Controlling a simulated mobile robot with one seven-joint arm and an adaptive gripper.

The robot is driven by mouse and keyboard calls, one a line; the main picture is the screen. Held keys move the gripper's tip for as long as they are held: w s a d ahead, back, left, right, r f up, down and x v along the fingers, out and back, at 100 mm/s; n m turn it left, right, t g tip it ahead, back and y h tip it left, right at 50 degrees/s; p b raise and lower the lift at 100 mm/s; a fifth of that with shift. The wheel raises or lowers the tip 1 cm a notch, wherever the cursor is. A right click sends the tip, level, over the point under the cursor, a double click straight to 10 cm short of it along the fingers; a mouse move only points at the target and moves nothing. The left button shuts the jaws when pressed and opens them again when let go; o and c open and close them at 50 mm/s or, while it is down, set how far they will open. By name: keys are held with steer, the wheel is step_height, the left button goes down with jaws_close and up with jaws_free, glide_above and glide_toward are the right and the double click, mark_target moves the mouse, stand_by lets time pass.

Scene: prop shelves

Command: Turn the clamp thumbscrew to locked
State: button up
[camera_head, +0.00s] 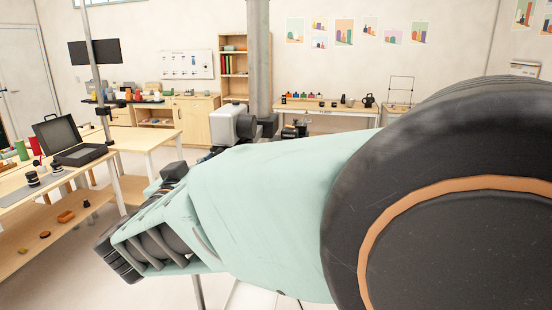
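I cannot make out the clamp or its thumbscrew. My own arm, pale green with a large black joint, fills the lower middle and right and hides much behind it. No gripper fingers can be made out. A pale box-like body (231,124) with dark parts beside it shows just above my arm, in front of the grey pillar; I cannot tell what it is.
An open black case (80,155) lies on a wooden table at the left, with jars and small items nearby. A grey pillar (259,60) stands behind my arm. A wooden cabinet (197,122), a tall shelf (233,75) and a bench (335,108) line the back wall.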

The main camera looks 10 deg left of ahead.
jaws_close()
steer(key=shift+b, duration=0.3)
steer(key=shift+m+b, duration=13.4)
steer(key=shift+m, duration=3.5)
